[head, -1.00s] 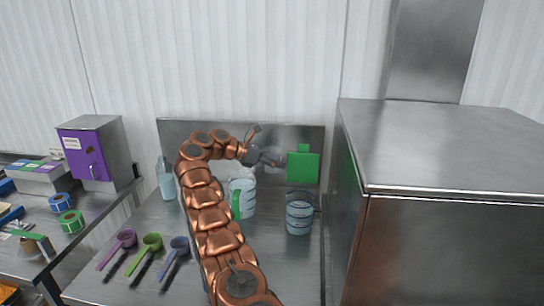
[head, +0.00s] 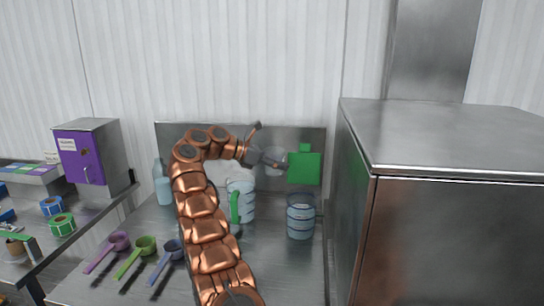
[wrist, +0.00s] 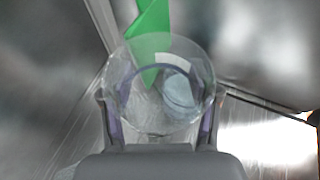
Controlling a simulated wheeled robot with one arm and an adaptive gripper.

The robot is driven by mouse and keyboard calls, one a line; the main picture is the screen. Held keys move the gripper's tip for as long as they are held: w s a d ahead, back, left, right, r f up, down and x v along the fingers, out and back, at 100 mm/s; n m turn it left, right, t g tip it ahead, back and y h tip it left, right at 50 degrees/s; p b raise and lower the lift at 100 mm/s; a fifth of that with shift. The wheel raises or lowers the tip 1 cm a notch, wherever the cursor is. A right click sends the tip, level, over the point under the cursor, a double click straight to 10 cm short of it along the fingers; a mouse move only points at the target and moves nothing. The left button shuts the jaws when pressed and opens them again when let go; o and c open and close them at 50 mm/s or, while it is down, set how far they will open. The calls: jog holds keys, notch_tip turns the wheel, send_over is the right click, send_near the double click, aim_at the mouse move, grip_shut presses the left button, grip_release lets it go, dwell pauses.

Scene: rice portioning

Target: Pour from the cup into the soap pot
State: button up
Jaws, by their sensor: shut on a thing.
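My gripper (head: 268,160) is shut on a clear, see-through cup (head: 276,162), held up in the air in front of the back panel. In the wrist view the cup (wrist: 160,62) sits between the two fingers; I cannot tell its contents. A light-blue round pot with dark bands (head: 301,218) stands upright on the steel table, below and a little right of the cup. A similar pale-blue vessel with a green handle (head: 247,203) stands to its left, partly hidden by my arm. No label shows which is the soap pot. A pale-blue round shape (wrist: 180,92) shows through the cup.
A green board (head: 305,169) is upright just right of the cup. A tall steel cabinet (head: 455,235) closes off the right side. A clear bottle (head: 162,188) and purple, green and blue scoops (head: 139,250) are on the left of the table.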

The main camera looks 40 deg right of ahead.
jog(key=s+a+r+b, duration=0.1)
jog(key=s+a+b, duration=0.3)
jog(key=b, duration=0.7)
jog(key=shift+s+a+r, duration=0.2)
jog(key=shift+s+r, duration=0.2)
jog(key=shift+s, duration=0.65)
